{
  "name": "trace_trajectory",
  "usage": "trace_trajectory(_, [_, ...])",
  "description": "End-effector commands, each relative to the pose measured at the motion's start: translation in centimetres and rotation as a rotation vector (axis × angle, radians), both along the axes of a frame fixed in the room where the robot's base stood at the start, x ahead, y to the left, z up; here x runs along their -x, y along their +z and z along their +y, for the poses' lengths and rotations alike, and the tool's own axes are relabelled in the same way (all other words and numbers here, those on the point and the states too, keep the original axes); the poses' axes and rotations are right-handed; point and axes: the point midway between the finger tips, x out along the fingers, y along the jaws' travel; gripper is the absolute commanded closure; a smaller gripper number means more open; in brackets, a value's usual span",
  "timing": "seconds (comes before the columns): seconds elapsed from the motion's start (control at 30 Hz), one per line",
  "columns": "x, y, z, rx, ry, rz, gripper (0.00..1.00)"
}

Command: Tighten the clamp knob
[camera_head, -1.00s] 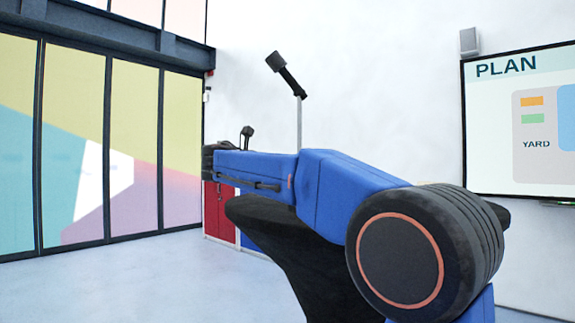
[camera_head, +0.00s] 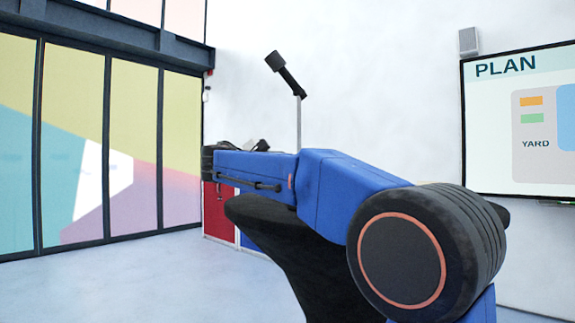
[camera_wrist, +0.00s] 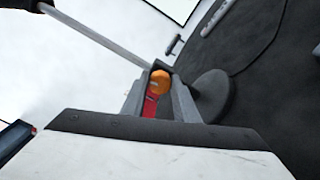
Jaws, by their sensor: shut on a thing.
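The orange clamp knob (camera_wrist: 160,80) shows in the wrist view, between the two grey fingers of my gripper (camera_wrist: 158,92). My gripper is shut on it. A red strip (camera_wrist: 149,106) lies just below the knob between the fingers. A thin grey pole (camera_wrist: 100,40) runs from the upper left down to the clamp area. In the head view my gripper (camera_head: 258,146) is a small dark shape beyond my blue arm, near the pole (camera_head: 299,120). The knob is hidden there.
A black device (camera_head: 285,72) sits atop the pole in the head view. A red cabinet (camera_head: 218,212) stands behind my arm. A PLAN screen (camera_head: 520,125) hangs on the right wall. The floor (camera_head: 130,285) at the left is clear.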

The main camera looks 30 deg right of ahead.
Motion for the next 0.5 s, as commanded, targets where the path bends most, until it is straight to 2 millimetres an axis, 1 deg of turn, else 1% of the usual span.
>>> trace_trajectory(0.2, [0.04,-0.08,0.01,-0.032,0.000,-0.084,0.95])
trace_trajectory(0.5, [0.05,-0.12,-0.01,-0.047,-0.002,-0.126,0.95])
